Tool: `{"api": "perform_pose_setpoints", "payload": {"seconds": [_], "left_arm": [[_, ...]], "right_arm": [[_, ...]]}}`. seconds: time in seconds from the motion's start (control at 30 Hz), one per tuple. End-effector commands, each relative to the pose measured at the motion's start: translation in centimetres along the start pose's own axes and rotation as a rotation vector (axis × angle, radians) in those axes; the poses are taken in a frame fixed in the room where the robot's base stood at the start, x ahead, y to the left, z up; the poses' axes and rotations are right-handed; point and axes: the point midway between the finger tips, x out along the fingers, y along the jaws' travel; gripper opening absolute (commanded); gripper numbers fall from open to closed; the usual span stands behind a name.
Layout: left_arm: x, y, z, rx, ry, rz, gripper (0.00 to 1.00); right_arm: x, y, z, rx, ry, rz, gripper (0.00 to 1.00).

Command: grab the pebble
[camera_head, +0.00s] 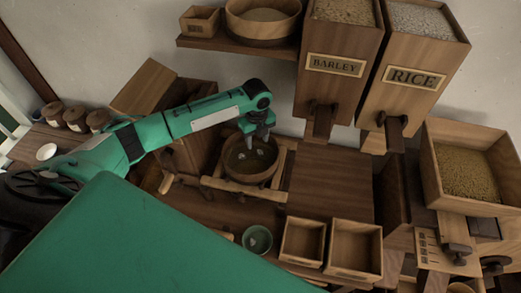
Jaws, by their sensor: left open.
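A round wooden bowl (233,171) sits in a wooden frame near the middle of the view. A few small pale pieces (241,157) lie inside it. They look like pebbles, but they are too small to tell apart surely. My left gripper (258,140) points down over the back part of the bowl. It is open, and I see nothing between its fingers. I cannot tell how far its tips are above the pieces. The gripper hides part of the bowl's back rim. My right gripper is not in view.
Bins labelled BARLEY (335,85) and RICE (411,95) stand behind, to the right. A wooden box of grain (436,181) is at far right. Two empty wooden boxes (353,250) and a green cup (257,240) stand in front. Several jars (76,119) are at left.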

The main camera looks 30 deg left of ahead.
Motion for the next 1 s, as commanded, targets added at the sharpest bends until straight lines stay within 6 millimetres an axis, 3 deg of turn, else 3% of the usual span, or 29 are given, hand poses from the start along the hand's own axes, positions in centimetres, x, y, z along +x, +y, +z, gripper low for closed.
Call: {"api": "perform_pose_setpoints", "payload": {"seconds": [0.27, 0.47, 0.73, 0.97, 1.0], "left_arm": [[2.6, -0.7, -0.7, -0.001, 0.003, 0.002, 0.46], [5.0, -0.8, -0.7, 0.000, 0.000, 0.000, 0.46], [5.4, -0.8, -0.7, 0.001, -0.001, -0.001, 0.46], [5.4, -0.8, -0.6, 0.000, -0.001, -0.001, 0.01], [5.4, -0.8, -0.6, 0.000, -0.001, -0.001, 0.00]], "right_arm": [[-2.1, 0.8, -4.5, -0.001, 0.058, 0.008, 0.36], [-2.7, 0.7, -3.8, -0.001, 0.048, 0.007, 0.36], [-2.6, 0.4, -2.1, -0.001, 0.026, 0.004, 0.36], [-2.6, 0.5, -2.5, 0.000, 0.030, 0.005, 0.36], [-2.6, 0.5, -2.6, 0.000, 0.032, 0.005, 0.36]]}}
